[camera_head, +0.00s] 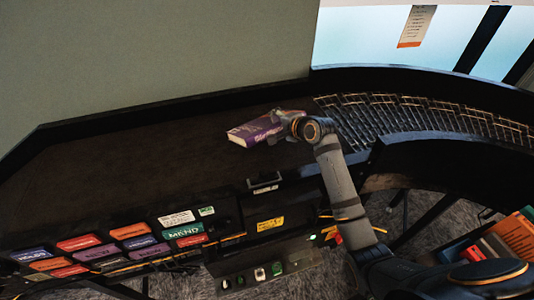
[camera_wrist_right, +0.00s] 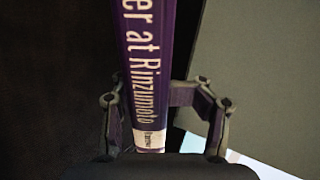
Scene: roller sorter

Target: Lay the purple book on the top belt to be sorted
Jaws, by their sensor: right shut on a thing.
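The purple book (camera_head: 253,132) is over the right part of the dark top belt (camera_head: 120,170), just left of the rollers. My right gripper (camera_head: 281,121) is shut on its right end. In the right wrist view, the book's spine (camera_wrist_right: 148,65) with white lettering runs up between the two fingers of the gripper (camera_wrist_right: 163,103). I cannot tell whether the book touches the belt or hangs a little above it. My left gripper is not in view.
A curved roller track (camera_head: 420,118) leads off to the right of the belt. Coloured label plates (camera_head: 130,231) line the belt's front edge, with a button panel (camera_head: 268,271) below. Several books (camera_head: 510,240) lie at the lower right. The belt's left part is clear.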

